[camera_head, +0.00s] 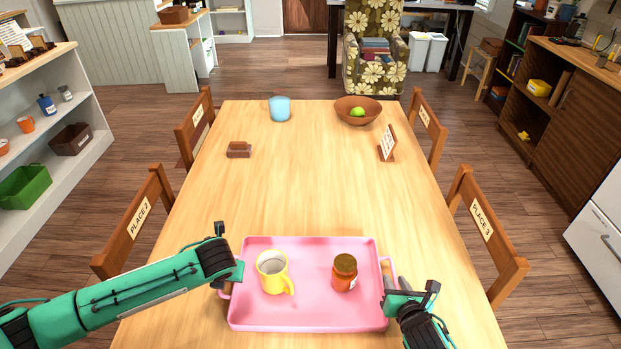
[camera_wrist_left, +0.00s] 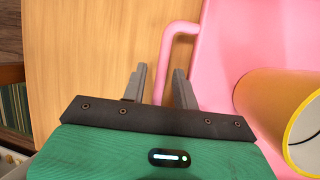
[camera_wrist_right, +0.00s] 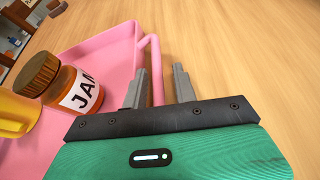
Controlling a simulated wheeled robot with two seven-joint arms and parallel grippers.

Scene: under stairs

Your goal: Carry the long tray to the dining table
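The long pink tray (camera_head: 310,318) rests flat at the near end of the wooden dining table (camera_head: 290,205). A yellow mug (camera_head: 272,273) and a brown-lidded jam jar (camera_head: 344,273) stand upright on it. My left gripper (camera_head: 228,284) is at the tray's left handle. In the left wrist view its open fingers (camera_wrist_left: 160,82) are on either side of that pink handle (camera_wrist_left: 167,48). My right gripper (camera_head: 396,283) is at the right handle. In the right wrist view its open fingers (camera_wrist_right: 158,82) straddle that handle (camera_wrist_right: 155,60), with a gap visible.
Further along the table are a blue cup (camera_head: 280,109), a wooden bowl (camera_head: 358,106) with a green fruit, a brown block (camera_head: 238,150) and a card stand (camera_head: 387,143). The table's middle is clear. Chairs labelled PLACE 2 (camera_head: 138,216) and PLACE 3 (camera_head: 482,222) flank the near end.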

